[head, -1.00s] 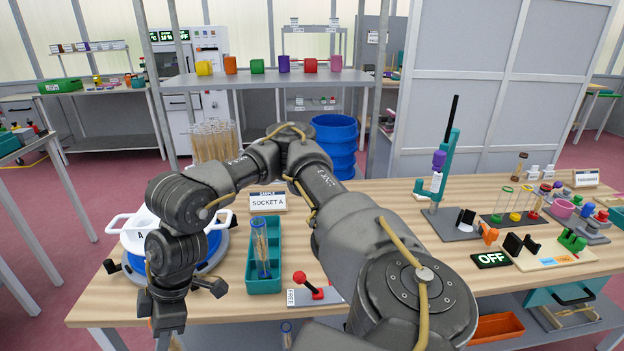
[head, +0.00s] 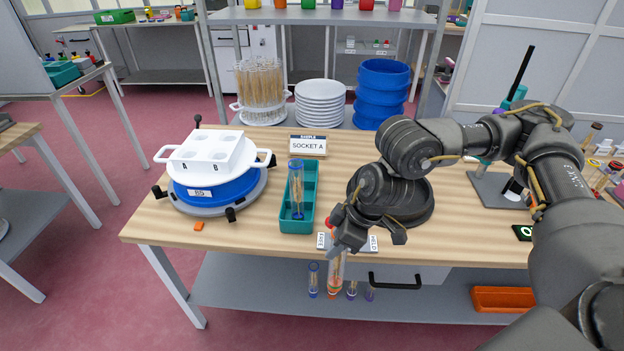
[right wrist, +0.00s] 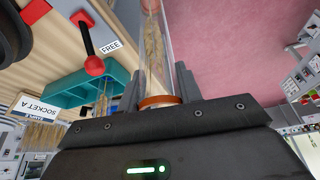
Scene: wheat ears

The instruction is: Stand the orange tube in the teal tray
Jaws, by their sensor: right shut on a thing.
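The orange tube (head: 336,268) is a clear tube with wheat ears inside and orange at its lower end. It hangs roughly upright below my right gripper (head: 348,240), in front of the table's front edge. In the right wrist view my gripper is shut on the orange tube (right wrist: 158,101) near an orange ring. The teal tray (head: 283,226) lies on the table, left of and beyond the gripper. A blue-ended tube (head: 296,188) with wheat ears stands in it. The tray also shows in the right wrist view (right wrist: 68,94). My left gripper is not in view.
A white two-handled holder (head: 205,160) on a blue round base stands left of the tray. The SOCKET A sign (head: 308,145) is behind the tray. A red-knobbed lever (right wrist: 94,66) is close to the tray's right. Several tubes (head: 314,280) show below the table edge.

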